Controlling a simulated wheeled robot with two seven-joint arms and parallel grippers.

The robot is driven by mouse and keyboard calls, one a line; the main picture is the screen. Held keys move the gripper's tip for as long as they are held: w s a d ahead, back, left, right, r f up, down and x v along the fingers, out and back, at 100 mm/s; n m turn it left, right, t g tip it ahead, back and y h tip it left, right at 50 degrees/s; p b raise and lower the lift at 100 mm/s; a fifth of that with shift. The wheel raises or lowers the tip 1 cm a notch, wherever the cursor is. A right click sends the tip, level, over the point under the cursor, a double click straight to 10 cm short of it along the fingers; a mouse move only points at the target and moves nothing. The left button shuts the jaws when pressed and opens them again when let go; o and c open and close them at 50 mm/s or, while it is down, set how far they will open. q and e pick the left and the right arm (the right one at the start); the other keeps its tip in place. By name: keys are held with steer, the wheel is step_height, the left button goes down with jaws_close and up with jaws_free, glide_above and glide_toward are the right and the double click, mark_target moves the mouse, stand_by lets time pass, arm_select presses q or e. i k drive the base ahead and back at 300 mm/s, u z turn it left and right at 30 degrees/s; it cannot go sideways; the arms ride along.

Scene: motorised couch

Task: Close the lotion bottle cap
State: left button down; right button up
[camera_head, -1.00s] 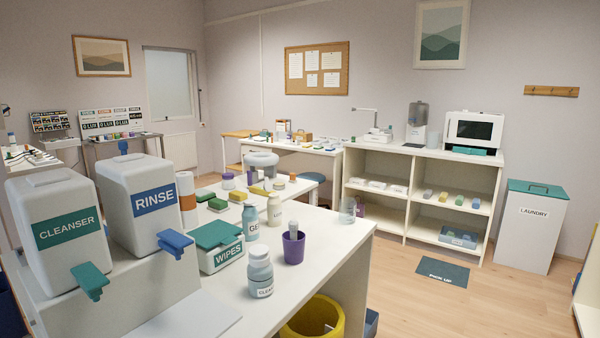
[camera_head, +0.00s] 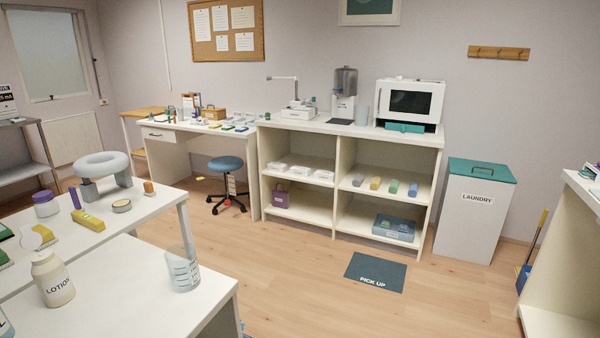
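The lotion bottle (camera_head: 53,280) is a cream-coloured round bottle marked LOTION. It stands upright on the white table (camera_head: 120,290) at the lower left of the head view. Its top (camera_head: 42,257) is pale and small in the picture; I cannot tell whether the cap is open or shut. Neither of my grippers shows in the view.
A clear beaker (camera_head: 183,272) stands near the table's right corner. A yellow box (camera_head: 87,220), a grey ring-shaped cushion (camera_head: 101,165) and small jars are behind the bottle.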

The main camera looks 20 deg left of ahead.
mark_target(30, 240)
steer(key=i, duration=2.25)
steer(key=u, duration=4.8)
